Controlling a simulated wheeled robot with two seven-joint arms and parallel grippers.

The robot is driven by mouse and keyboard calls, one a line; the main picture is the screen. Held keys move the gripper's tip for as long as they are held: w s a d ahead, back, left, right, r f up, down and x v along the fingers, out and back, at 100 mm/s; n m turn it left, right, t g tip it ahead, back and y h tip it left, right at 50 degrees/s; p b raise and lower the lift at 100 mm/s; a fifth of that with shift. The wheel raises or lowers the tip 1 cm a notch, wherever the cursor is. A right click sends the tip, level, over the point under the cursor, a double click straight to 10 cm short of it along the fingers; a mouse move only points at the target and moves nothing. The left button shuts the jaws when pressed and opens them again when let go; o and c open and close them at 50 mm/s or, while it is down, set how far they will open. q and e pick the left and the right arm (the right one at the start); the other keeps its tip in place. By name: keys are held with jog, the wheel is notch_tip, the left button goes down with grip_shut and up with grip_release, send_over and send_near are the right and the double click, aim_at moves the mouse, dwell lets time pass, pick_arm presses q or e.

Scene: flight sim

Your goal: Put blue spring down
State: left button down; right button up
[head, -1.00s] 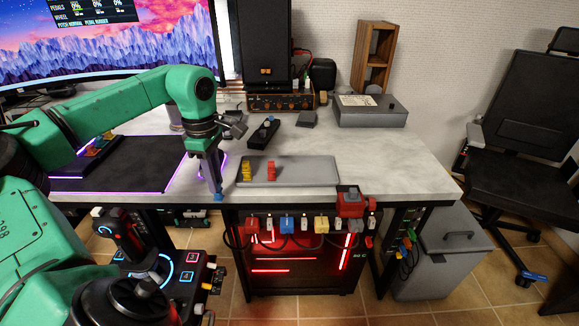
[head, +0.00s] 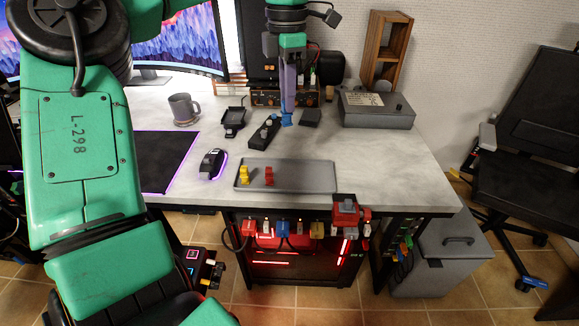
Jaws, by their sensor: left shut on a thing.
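My left gripper (head: 287,108) reaches in from above, pointing down over the back middle of the desk. It is shut on the blue spring (head: 287,120), a small blue piece at its fingertips. In the picture the spring lies beyond the grey tray (head: 318,178); whether it touches the desk I cannot tell. A yellow spring (head: 244,175) and a red spring (head: 269,176) stand at the left end of the tray, and its right part is bare. My right gripper is not in view.
A black device (head: 263,134) lies just left of the gripper, and a small dark box (head: 311,118) just right. A grey case (head: 377,112) stands at the back right, a mug (head: 184,108) and a black mouse (head: 211,163) to the left. The desk right of the tray is clear.

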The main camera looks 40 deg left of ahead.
pick_arm(q)
jog(key=f, duration=0.6)
jog(key=f+b, duration=0.1)
jog(key=f, duration=0.5)
jog(key=f+b, duration=0.1)
jog(key=f, duration=0.5)
jog(key=shift+s+a+f, duration=0.15)
jog(key=shift+s+f, duration=0.1)
jog(key=shift+f, duration=0.15)
jog(key=shift+w, duration=0.1)
jog(key=shift+f, duration=0.1)
jog(key=c, duration=0.8)
grip_release()
